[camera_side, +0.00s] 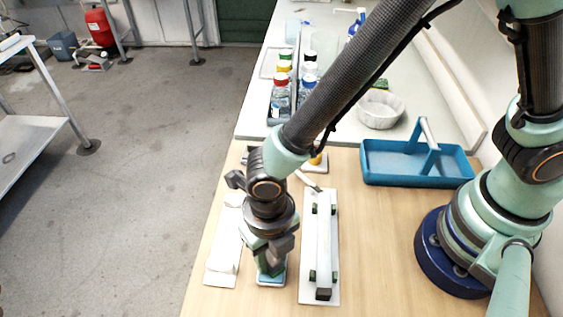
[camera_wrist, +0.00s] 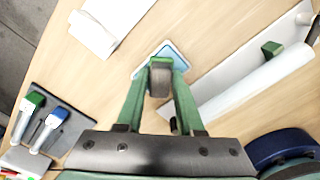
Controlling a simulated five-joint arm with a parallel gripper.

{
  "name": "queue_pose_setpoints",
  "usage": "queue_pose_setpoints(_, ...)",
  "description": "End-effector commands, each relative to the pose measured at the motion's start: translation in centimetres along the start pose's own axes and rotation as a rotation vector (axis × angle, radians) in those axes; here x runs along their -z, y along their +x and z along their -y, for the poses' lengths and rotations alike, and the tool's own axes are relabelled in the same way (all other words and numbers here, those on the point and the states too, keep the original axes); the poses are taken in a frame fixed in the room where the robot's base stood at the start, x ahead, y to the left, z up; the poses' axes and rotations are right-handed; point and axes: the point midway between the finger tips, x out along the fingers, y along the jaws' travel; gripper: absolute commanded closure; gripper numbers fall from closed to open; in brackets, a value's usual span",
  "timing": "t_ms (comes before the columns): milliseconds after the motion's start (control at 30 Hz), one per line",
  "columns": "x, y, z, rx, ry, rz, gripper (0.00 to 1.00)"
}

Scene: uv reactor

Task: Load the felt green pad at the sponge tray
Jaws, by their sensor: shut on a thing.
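My gripper (camera_side: 270,268) points straight down at the front of the wooden table. In the wrist view its green fingers (camera_wrist: 161,66) are shut on a small grey piece with a green edge (camera_wrist: 160,82), which looks like the felt green pad; the fingers hide most of it. A small pale tray with a light blue rim (camera_side: 271,281), which looks like the sponge tray, lies right under the fingertips. It also shows behind the fingertips in the wrist view (camera_wrist: 178,50). I cannot tell whether the pad touches the tray.
A long white tube on a white plate (camera_side: 332,292) lies close right of my gripper. A blue caddy (camera_side: 400,179) and several bottles (camera_side: 281,92) stand farther back. Two brushes (camera_wrist: 58,116) lie on a dark mat (camera_wrist: 80,127).

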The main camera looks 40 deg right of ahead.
Motion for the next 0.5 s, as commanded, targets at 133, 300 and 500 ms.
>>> queue_pose_setpoints(133,0.0,0.1,0.0,0.001,0.0,0.0,1.0)
queue_pose_setpoints(300,0.0,0.0,0.0,0.0,0.0,0.0,1.0)
queue_pose_setpoints(500,0.0,-1.4,0.0,-0.001,0.0,0.001,1.0)
